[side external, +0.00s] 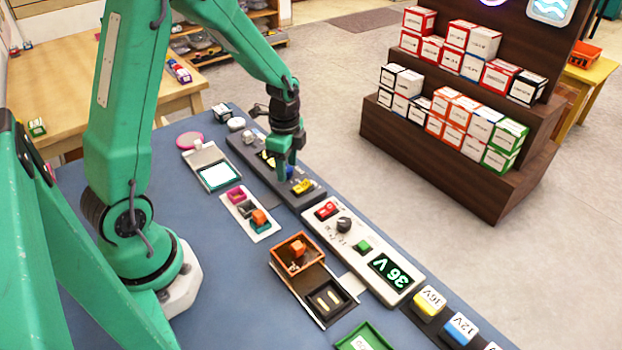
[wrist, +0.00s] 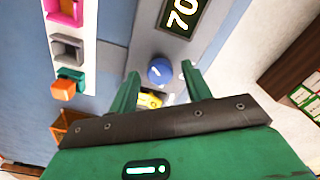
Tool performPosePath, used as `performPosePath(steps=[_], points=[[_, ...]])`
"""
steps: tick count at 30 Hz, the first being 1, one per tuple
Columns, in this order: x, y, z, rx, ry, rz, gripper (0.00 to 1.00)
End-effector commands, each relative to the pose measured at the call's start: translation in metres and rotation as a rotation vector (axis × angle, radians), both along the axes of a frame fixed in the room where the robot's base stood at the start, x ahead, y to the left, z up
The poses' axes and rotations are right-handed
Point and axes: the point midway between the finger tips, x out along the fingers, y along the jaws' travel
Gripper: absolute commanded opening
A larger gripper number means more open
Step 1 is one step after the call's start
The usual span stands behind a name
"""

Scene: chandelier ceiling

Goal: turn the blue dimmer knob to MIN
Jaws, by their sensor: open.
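The blue dimmer knob (wrist: 160,71) sits on a grey panel (wrist: 176,48) in the wrist view, with a pale mark on its top. A dark display (wrist: 182,14) beside it reads 70, cut off by the frame edge. My gripper (wrist: 160,68) is open, one finger on each side of the knob, with visible gaps. I cannot tell the fingertips' exact height against it. In the side view my gripper (side external: 284,172) points down over the dark panel (side external: 250,158) and mostly hides the knob, leaving a bit of blue showing. A yellow block (side external: 302,187) sits beside the knob.
A white panel (side external: 330,236) with a black knob, red and green switches and a 36 V display adjoins the dark panel. A tray with coloured pieces (side external: 247,214) and an orange open box (side external: 292,253) stand on the blue table nearby. Boxed shelves (side external: 470,140) stand beyond.

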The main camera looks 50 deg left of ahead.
Motion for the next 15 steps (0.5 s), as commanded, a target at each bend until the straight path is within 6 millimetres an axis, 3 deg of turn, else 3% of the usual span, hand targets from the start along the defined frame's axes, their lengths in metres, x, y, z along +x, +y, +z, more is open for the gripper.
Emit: performPosePath(steps=[7,13,15], points=[[0.0001,0.0001,-0.0005,0.001,-0.001,0.0,0.49],[0.0001,0.0001,-0.0003,0.001,-0.001,0.0,0.09],[0.0001,0.0001,-0.0002,0.001,-0.001,0.0,0.04]])
